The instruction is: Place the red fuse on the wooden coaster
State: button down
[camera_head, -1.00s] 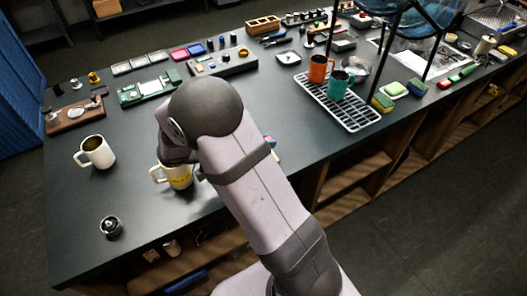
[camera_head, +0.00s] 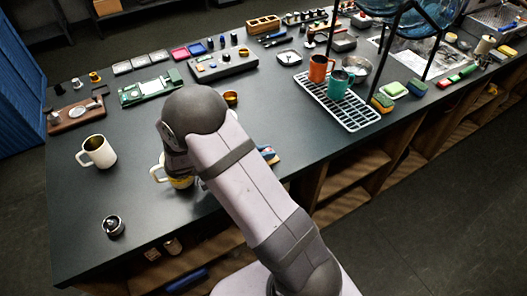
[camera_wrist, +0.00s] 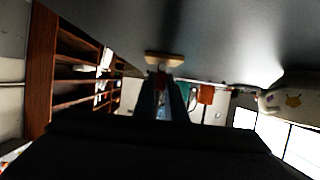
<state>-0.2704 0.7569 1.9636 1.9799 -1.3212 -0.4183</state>
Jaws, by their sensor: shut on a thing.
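My gripper (camera_wrist: 163,88) is shut on a small red piece (camera_wrist: 161,79), which looks like the red fuse; little of it shows between the fingers. A tan, flat, wood-like piece (camera_wrist: 165,59) shows just beyond the fingertips in the wrist view, against the dark counter. It may be the wooden coaster, but I cannot tell for sure, nor whether the fuse touches it. In the head view my arm hides the gripper and the fuse. A small blue and tan item (camera_head: 268,154) shows just right of my arm there; I cannot make out its parts.
A white and yellow mug (camera_head: 178,181) stands partly behind my arm and shows in the wrist view (camera_wrist: 291,99). A cream mug (camera_head: 97,151) stands left. An orange mug (camera_head: 320,68) and teal mug (camera_head: 338,84) stand on a white rack (camera_head: 352,113).

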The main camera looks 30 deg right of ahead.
jog(key=shift+f, duration=0.1)
jog(key=c, duration=1.8)
grip_release()
jog(key=shift+a, duration=0.1)
jog(key=shift+a+r, duration=0.25)
jog(key=shift+a, duration=0.15)
jog(key=b+v, duration=0.1)
jog(key=v, duration=0.3)
jog(key=shift+w+f+b, duration=0.1)
jog(key=shift+b, duration=0.25)
jog(key=shift+r+b, duration=0.45)
jog(key=shift+r, duration=3.2)
